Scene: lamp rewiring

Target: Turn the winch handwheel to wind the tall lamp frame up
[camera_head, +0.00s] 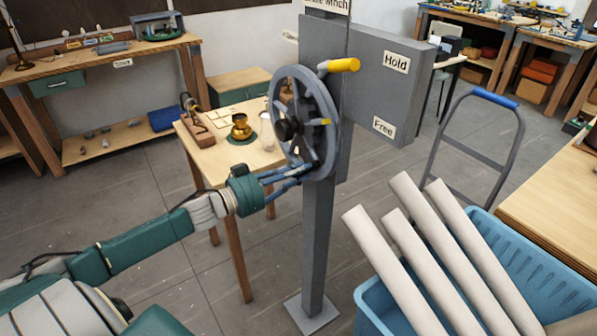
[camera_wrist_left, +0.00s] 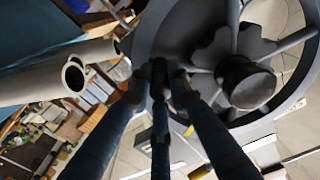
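The dark grey winch handwheel (camera_head: 331,101) stands upright on a grey post, with spokes and a dark hub. A yellow handle (camera_head: 343,65) sticks out at its top right. My left gripper (camera_head: 299,170) reaches the lower left of the wheel. In the left wrist view its fingers (camera_wrist_left: 159,72) come close together at the rim of the wheel (camera_wrist_left: 150,30), beside the hub, and appear closed on it; their tips are partly hidden. The grey winch box (camera_head: 350,60) carries the labels Hold and Free. I cannot pick out the tall lamp frame. My right gripper is out of view.
A blue crate (camera_head: 366,312) with several pale tubes (camera_head: 405,255) stands right of the post (camera_head: 318,240). A small wooden table (camera_head: 215,165) with a brass part is behind the wheel. A cart handle (camera_head: 495,97) rises at right. Floor between arm and post is clear.

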